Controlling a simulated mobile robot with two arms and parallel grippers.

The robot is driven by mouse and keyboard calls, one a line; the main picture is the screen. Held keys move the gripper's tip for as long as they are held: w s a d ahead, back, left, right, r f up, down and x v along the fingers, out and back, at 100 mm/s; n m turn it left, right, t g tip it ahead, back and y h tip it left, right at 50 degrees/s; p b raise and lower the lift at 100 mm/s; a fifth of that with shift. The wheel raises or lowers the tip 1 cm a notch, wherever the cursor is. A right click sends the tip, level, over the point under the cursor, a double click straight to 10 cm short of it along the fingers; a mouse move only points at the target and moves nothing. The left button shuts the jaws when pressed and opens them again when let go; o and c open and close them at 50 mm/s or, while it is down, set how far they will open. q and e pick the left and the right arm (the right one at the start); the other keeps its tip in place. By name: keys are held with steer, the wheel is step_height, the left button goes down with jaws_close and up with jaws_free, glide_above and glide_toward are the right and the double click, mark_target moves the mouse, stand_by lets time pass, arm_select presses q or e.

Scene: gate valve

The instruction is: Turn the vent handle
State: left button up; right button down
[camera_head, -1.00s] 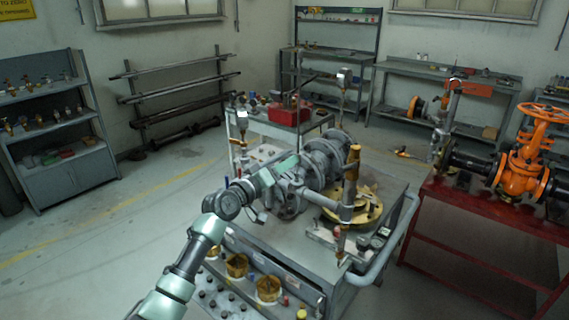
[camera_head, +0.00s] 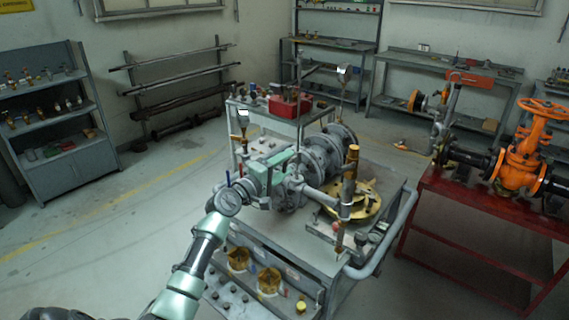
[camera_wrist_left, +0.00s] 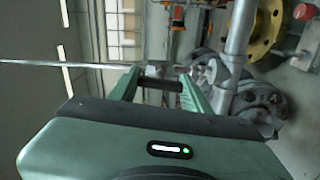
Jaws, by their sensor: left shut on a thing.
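My left gripper (camera_head: 284,163) reaches in from the lower left to the grey valve assembly (camera_head: 320,160) on the cart. In the left wrist view its two green fingers (camera_wrist_left: 162,82) are closed around a dark piece (camera_wrist_left: 160,85), which I take to be the vent handle. A long thin metal rod (camera_wrist_left: 70,63) runs left from it in that view. In the head view a thin rod (camera_head: 299,90) stands nearly upright above the valve. The held part is mostly hidden by the fingers there. My right gripper is not in view.
A yellow flange (camera_head: 362,200) lies on the grey cart (camera_head: 285,243), right of the valve. A brass-topped vertical pipe (camera_head: 349,180) stands close to the gripper. A red bench (camera_head: 480,213) with an orange valve (camera_head: 520,155) is at right. Floor is clear at left.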

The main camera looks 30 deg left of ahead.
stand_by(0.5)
arm_select(q)
steer(key=o, duration=1.4)
steer(key=shift+c, duration=0.2)
steer(key=s+b, duration=0.2)
steer(key=s, duration=0.5)
steer(key=shift+s+a, duration=0.35)
steer(key=shift+s, duration=0.05)
